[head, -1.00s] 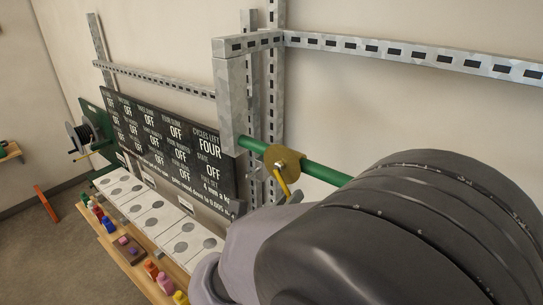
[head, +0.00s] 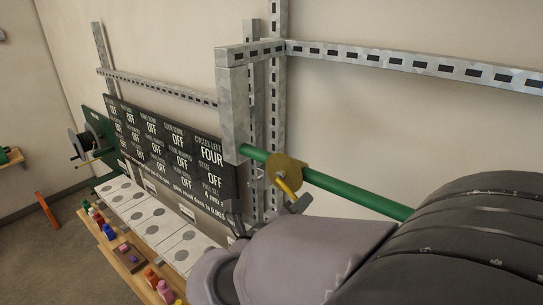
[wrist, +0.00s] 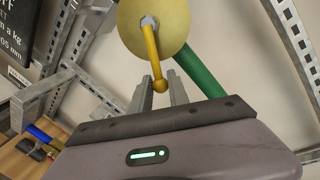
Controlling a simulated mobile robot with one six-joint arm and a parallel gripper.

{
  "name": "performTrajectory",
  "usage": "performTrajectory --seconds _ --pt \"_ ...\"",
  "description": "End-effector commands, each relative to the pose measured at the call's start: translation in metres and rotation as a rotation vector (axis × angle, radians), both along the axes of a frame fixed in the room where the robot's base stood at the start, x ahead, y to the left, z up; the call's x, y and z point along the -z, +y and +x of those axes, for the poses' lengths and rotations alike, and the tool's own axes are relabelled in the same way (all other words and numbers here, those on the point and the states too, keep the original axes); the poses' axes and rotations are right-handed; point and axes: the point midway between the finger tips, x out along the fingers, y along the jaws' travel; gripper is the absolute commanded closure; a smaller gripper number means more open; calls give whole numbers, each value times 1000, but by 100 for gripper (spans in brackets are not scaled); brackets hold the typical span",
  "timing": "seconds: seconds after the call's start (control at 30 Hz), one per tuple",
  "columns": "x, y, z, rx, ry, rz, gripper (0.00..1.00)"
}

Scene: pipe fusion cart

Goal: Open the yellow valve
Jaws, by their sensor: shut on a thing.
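The yellow valve has a round brass-coloured disc (head: 286,172) on a green pipe. Its yellow lever (head: 288,190) slants down and to the right in the head view. In the wrist view the disc (wrist: 158,24) is at the top, and the lever (wrist: 153,52) hangs down from a grey hub to a rounded end. My gripper (wrist: 161,88) is shut on the lever near that end, with one finger on each side. In the head view my arm hides most of the gripper; a grey finger part shows beside the lever's end.
The green pipe (head: 350,193) runs right from a grey slotted post (head: 232,112). A slotted rail (head: 420,64) crosses the wall above. A dark status board (head: 165,150) stands left, over a wooden shelf with coloured bottles (head: 109,231).

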Motion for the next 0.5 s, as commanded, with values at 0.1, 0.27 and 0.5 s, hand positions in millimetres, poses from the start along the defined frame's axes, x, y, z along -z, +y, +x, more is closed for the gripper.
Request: performTrajectory --seconds 0.1,0.27,0.5 --pt "-2 0 0 0 14 -18 100" --pt "-12 -4 -3 -1 103 -132 100" --pt "-13 -5 -4 0 119 -151 100"
